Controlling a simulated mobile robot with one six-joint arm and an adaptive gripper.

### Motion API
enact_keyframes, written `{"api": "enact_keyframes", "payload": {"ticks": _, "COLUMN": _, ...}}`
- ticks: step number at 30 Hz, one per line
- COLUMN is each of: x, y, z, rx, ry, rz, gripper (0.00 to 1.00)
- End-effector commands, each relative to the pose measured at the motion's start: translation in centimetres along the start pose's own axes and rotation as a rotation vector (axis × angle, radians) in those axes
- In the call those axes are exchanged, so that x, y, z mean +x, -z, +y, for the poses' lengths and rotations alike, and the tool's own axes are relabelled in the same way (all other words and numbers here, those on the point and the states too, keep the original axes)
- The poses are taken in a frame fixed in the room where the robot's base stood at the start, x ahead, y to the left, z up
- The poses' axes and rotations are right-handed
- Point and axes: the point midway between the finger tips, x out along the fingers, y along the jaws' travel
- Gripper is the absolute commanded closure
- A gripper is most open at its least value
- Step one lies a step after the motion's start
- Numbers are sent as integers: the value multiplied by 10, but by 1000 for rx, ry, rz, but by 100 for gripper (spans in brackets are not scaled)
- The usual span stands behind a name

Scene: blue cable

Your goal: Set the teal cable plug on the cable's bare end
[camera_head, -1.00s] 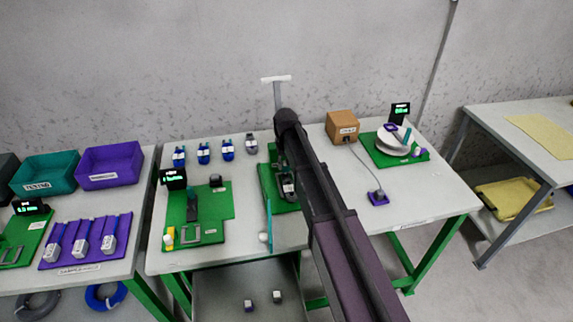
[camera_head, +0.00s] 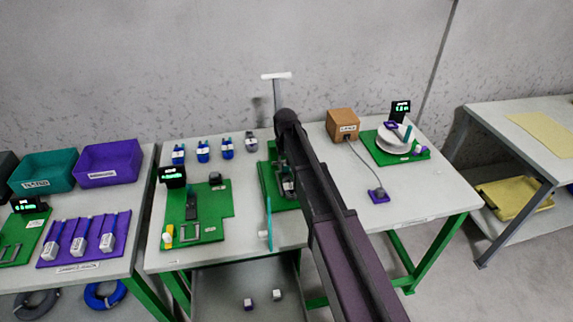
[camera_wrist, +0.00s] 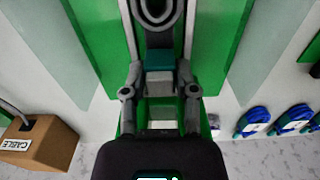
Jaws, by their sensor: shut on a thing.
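My gripper (camera_wrist: 160,72) points down over the middle green board (camera_wrist: 215,45) in the wrist view. Its two grey fingers are closed on a small teal block, which looks like the teal cable plug (camera_wrist: 159,60). A dark grey rounded part (camera_wrist: 158,12) lies just beyond the fingertips; I cannot tell whether it touches the plug. In the head view my arm covers most of the gripper, low over the middle board (camera_head: 268,188). The cable's bare end cannot be made out in either view.
Several blue connectors (camera_head: 203,150) stand in a row at the back left. A board with a black display (camera_head: 172,176) lies left. A cardboard box (camera_head: 342,124) and a board with a white reel (camera_head: 393,140) stand right.

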Motion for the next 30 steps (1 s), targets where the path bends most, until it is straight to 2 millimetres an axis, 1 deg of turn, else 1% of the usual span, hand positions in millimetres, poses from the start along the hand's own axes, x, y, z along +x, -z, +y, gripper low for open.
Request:
{"api": "enact_keyframes", "payload": {"ticks": 20, "x": 8, "y": 0, "z": 0, "rx": 0, "ry": 0, "rz": 0, "gripper": 89}}
{"api": "enact_keyframes", "payload": {"ticks": 26, "x": 7, "y": 0, "z": 0, "rx": 0, "ry": 0, "rz": 0, "gripper": 89}}
{"api": "enact_keyframes", "payload": {"ticks": 27, "x": 7, "y": 0, "z": 0, "rx": 0, "ry": 0, "rz": 0, "gripper": 59}}
{"api": "enact_keyframes", "payload": {"ticks": 29, "x": 7, "y": 0, "z": 0, "rx": 0, "ry": 0, "rz": 0, "gripper": 42}}
{"api": "enact_keyframes", "payload": {"ticks": 30, "x": 7, "y": 0, "z": 0, "rx": 0, "ry": 0, "rz": 0, "gripper": 30}}
